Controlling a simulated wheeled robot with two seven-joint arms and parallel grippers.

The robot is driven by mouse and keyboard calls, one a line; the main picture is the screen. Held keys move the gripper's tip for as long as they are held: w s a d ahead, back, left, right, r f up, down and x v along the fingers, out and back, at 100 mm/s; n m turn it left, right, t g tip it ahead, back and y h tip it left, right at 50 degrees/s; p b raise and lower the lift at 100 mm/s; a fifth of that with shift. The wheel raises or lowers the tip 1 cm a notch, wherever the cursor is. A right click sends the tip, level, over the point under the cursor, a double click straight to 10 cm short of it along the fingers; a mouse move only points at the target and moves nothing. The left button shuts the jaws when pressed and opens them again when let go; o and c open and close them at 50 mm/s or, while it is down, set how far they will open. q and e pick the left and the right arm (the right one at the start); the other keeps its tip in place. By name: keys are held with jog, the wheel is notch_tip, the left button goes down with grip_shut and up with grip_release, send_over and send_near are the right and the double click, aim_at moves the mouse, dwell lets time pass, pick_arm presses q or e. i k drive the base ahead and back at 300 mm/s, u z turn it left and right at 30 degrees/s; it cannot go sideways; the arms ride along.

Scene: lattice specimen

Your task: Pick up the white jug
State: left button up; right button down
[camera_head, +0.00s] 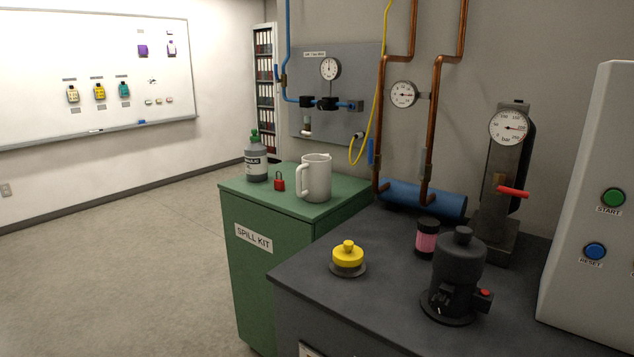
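The white jug (318,178) stands upright on top of the green cabinet (240,192) marked "SPILL KIT". Its handle is on its left side as I see it, and its open top faces up. Nothing touches the jug's visible sides. Neither my left nor my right gripper shows in the head view.
A grey bottle with a green cap (256,162) and a red padlock (279,181) stand left of the jug. Copper pipes (433,110) rise behind.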

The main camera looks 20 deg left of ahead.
aim_at(315, 177)
jog(key=z, duration=0.15)
jog(key=k, duration=0.95)
jog(key=u, duration=2)
jog(key=i, duration=1.55)
jog(key=u, duration=0.25)
jog(key=i, duration=1.75)
jog(key=z, duration=0.9)
